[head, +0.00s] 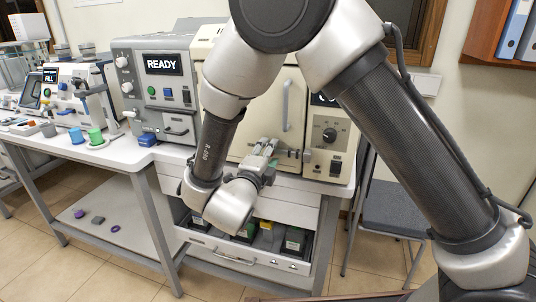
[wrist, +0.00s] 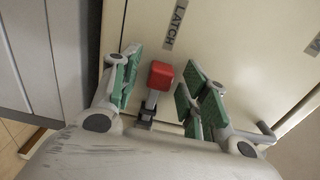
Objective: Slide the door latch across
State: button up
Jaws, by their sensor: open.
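The latch has a red block-shaped knob (wrist: 161,75) on a short grey stem, against the cream door (wrist: 235,45) in the wrist view. A label reading LATCH (wrist: 175,24) is on the door just beyond the knob. My gripper (wrist: 159,62) is open, with its green-padded fingers on either side of the knob. A gap shows between the knob and the pads on both sides. In the head view my gripper (head: 267,148) is at the lower part of the cream cabinet's door (head: 262,105). The latch knob cannot be made out there.
A grey vertical handle (head: 287,105) is on the door. A grey machine reading READY (head: 163,68) stands to the left, with a control panel (head: 328,135) to the right. An open drawer (head: 245,258) with several dark items sits below my gripper. A chair (head: 393,205) stands at right.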

grip_shut()
jog(key=shift+s+d, duration=0.3)
jog(key=shift+d, duration=0.6)
jog(key=shift+s+d, duration=0.3)
jog(key=shift+d, duration=0.6)
grip_release()
jog(key=shift+d, duration=0.1)
jog(key=shift+s, duration=0.1)
jog(key=shift+s+a, duration=0.25)
jog(key=shift+s, duration=0.1)
send_near(283, 153)
jog(key=v, duration=0.3)
jog(key=shift+s, duration=0.4)
